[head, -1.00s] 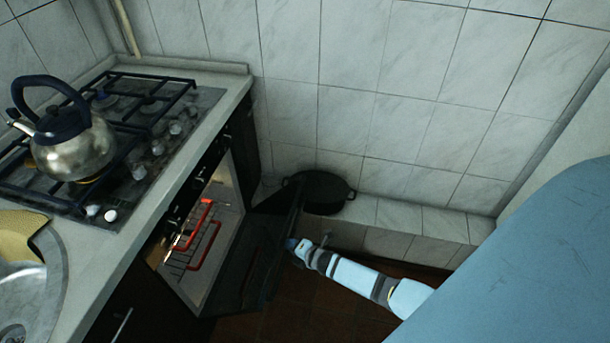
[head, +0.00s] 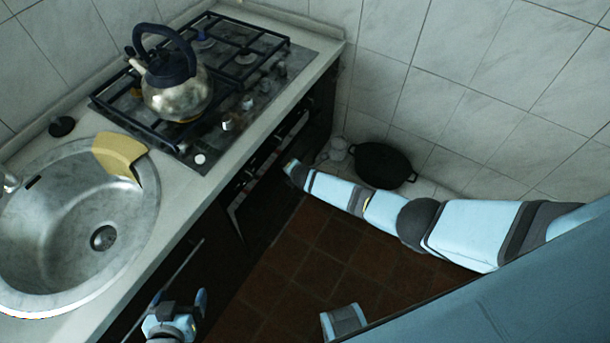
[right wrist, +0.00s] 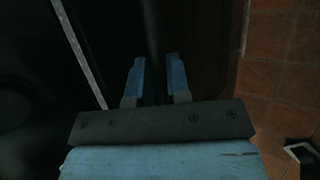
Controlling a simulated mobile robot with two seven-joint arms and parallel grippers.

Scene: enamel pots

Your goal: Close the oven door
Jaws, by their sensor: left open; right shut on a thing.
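The dark oven door (head: 268,205) stands below the hob at the counter front, nearly closed. The oven's inside is hidden from the head view. My right gripper (head: 290,166) is at the door's far upper part, and its tip is small there. In the right wrist view my right gripper (right wrist: 156,75) has its two blue fingers on either side of a dark strip, shut on the door. A dark panel with a pale edge fills the left of that view. My left gripper (head: 179,302) is open and empty in front of the lower cabinet.
A kettle (head: 177,92) stands on the gas hob (head: 262,75). A sink (head: 60,245) with a yellow cloth-like piece (head: 118,155) on its rim is at the left. A black pot (head: 383,165) sits on the tiled ledge. The brown floor (head: 310,250) is clear.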

